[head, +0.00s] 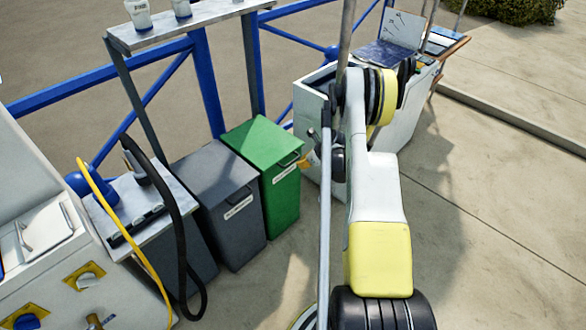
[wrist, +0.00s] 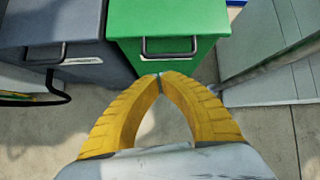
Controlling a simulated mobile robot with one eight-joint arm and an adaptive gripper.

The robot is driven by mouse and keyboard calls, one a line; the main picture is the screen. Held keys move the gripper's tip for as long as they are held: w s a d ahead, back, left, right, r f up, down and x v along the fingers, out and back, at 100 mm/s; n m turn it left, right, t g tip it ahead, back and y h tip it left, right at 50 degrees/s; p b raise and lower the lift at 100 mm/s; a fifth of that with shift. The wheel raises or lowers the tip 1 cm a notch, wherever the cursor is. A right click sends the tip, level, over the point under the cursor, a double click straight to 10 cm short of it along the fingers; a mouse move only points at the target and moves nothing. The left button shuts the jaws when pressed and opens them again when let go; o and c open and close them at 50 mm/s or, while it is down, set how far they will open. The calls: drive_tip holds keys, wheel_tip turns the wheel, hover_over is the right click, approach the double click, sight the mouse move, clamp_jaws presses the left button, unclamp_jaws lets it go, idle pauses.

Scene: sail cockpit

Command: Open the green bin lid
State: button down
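The green bin (head: 281,200) stands upright with its green lid (head: 257,138) down. A dark bar handle (head: 290,158) is on the lid's front edge. In the wrist view the lid (wrist: 165,17) fills the top middle, and the handle (wrist: 168,55) hangs at its front. My gripper (wrist: 160,75) has its two yellow fingers converging, tips together just below the handle in the picture. Nothing shows held between them. I cannot tell whether the tips touch the bin. In the head view my gripper (head: 308,161) is a small yellow patch right of the handle, mostly hidden by my arm.
A grey bin (head: 230,215) with its own handle stands close on the left. A white cabinet (head: 312,105) with a laptop (head: 390,40) stands close on the right. A shelf (head: 185,25) and blue rails are behind. The pavement in front is open.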

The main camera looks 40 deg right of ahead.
drive_tip(key=w+f+m+b, duration=0.2)
drive_tip(key=w+f+b, duration=0.25)
drive_tip(key=f, duration=0.75)
drive_tip(key=shift+w+d+r+b, duration=0.15)
drive_tip(key=shift+w+r, duration=0.05)
drive_tip(key=shift+r, duration=0.45)
drive_tip(key=shift+w+d+r+b, duration=0.1)
drive_tip(key=shift+w+r+b, duration=0.1)
drive_tip(key=shift+r, duration=0.5)
drive_tip(key=shift+w+d+r+b, duration=0.15)
drive_tip(key=shift+w+r, duration=0.05)
drive_tip(key=shift+r, duration=0.45)
